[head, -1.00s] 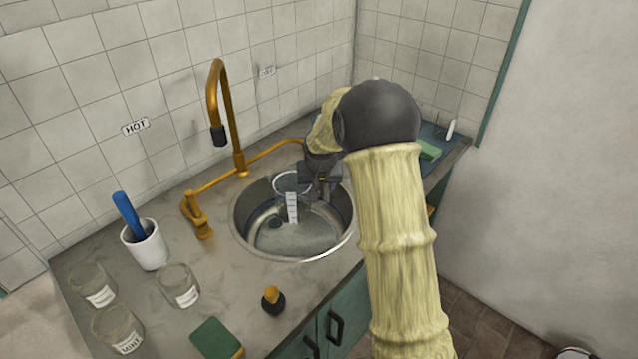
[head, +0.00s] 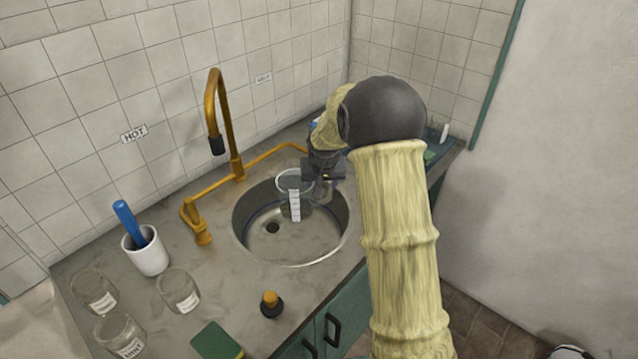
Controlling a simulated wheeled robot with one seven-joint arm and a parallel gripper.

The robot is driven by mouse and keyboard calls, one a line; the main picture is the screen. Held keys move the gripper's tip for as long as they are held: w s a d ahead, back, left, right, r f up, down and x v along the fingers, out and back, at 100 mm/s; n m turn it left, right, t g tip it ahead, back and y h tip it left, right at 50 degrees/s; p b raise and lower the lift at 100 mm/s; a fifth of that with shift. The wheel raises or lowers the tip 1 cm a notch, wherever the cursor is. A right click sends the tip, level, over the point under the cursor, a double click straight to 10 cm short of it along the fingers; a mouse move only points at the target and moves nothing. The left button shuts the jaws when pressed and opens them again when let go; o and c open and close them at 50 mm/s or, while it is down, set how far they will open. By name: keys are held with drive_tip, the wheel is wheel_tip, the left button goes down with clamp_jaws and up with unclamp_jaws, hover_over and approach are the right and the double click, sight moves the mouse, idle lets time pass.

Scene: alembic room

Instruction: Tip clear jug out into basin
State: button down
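The clear jug (head: 294,206), with a white scale strip on its side, is over the round metal basin (head: 243,226). It looks close to upright, with its open rim facing up. I cannot see clearly whether any liquid is in it. My dark gripper (head: 312,177) reaches in from the right at the jug's upper side and appears shut on it. The fingertips are small and partly hidden. The basin's drain hole shows to the left of the jug, and the basin floor looks bare there.
A brass tap (head: 215,110) with side pipes stands behind the basin. A white cup (head: 147,252) with a blue-handled tool, several glass jars (head: 179,290), a small orange-topped stopper (head: 271,304) and a green sponge (head: 215,341) occupy the counter's left and front.

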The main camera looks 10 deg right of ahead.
drive_tip(key=shift+d+r+p, duration=0.3)
drive_tip(key=shift+r+p, duration=0.05)
drive_tip(key=shift+r, duration=0.2)
drive_tip(key=shift+d+r+p, duration=0.25)
drive_tip(key=shift+r+p, duration=0.05)
drive_tip(key=shift+r, duration=0.25)
drive_tip(key=shift+f, duration=0.1)
drive_tip(key=shift+d+f+h+b, duration=0.1)
drive_tip(key=shift+h+b, duration=0.2)
drive_tip(key=shift+b, duration=0.2)
drive_tip(key=d+h+b, duration=0.1)
drive_tip(key=b, duration=0.1)
drive_tip(key=d+h+b, duration=0.1)
drive_tip(key=b, duration=0.1)
drive_tip(key=shift+w+d+n+t+h+b, duration=0.1)
drive_tip(key=shift+w+n+t+h+b, duration=0.05)
drive_tip(key=shift+n+t+h+b, duration=0.2)
